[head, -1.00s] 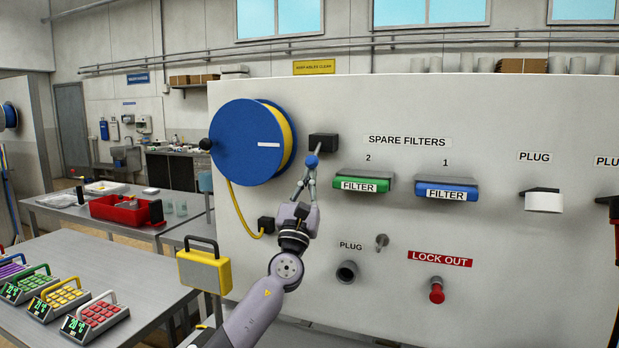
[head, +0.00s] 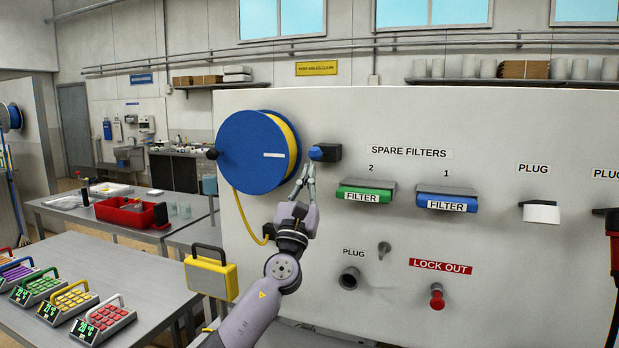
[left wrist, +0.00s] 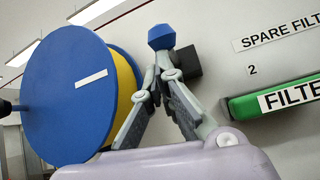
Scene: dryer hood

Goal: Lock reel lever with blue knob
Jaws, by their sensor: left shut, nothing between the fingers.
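The blue knob (head: 316,153) of the reel lever stands in front of the black block (head: 334,152) on the panel, right of the blue reel (head: 252,152). The lever's rod is hidden in the head view. My left gripper (head: 308,167) is shut and empty, its fingertips just below the knob. In the left wrist view, the knob (left wrist: 161,37) shows above the fingertips (left wrist: 163,68), with the black block (left wrist: 187,62) behind. I cannot tell whether the fingers touch the lever. My right gripper is not in view.
Yellow cable hangs from the reel to the panel. The green filter (head: 364,194) and blue filter (head: 446,201) stick out right of my left gripper. A yellow case (head: 211,275) hangs lower left. A table with keypads (head: 103,320) is at the left.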

